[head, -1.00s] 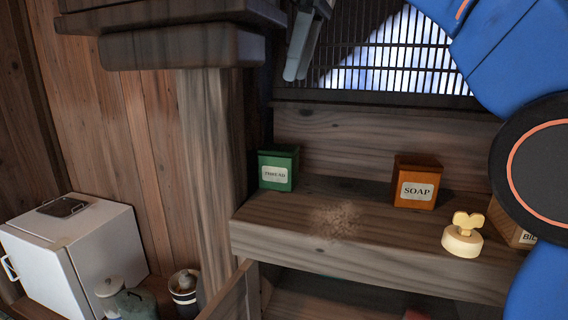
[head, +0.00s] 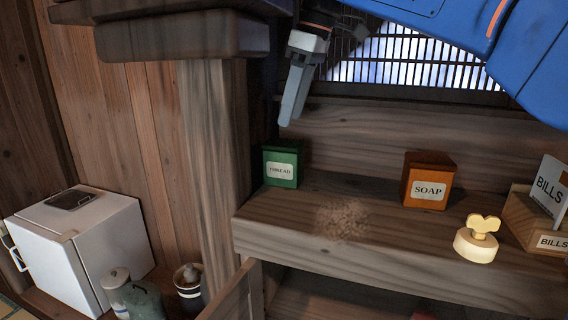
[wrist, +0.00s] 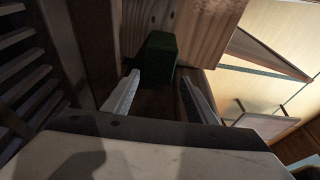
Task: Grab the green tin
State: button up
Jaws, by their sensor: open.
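The green tin (head: 281,165), labelled THREAD, stands upright at the left end of the wooden shelf (head: 370,245), close to the post. My gripper (head: 288,122) hangs above the tin in the head view, pointing down, and is apart from it. In the wrist view the tin (wrist: 160,54) shows dark green beyond the fingers, roughly between them. My gripper (wrist: 160,94) is open and empty there, with one finger on each side.
An orange SOAP tin (head: 429,181), a cream wind-up key piece (head: 477,240) and a wooden BILLS box (head: 530,222) stand to the right on the shelf. A wooden post (head: 213,150) stands left of the tin. Brown specks (head: 343,218) lie on the clear shelf middle.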

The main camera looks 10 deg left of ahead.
aim_at(284, 142)
jog(key=shift+x, duration=3.3)
jog(key=shift+d, duration=0.1)
jog(key=c, duration=1.3)
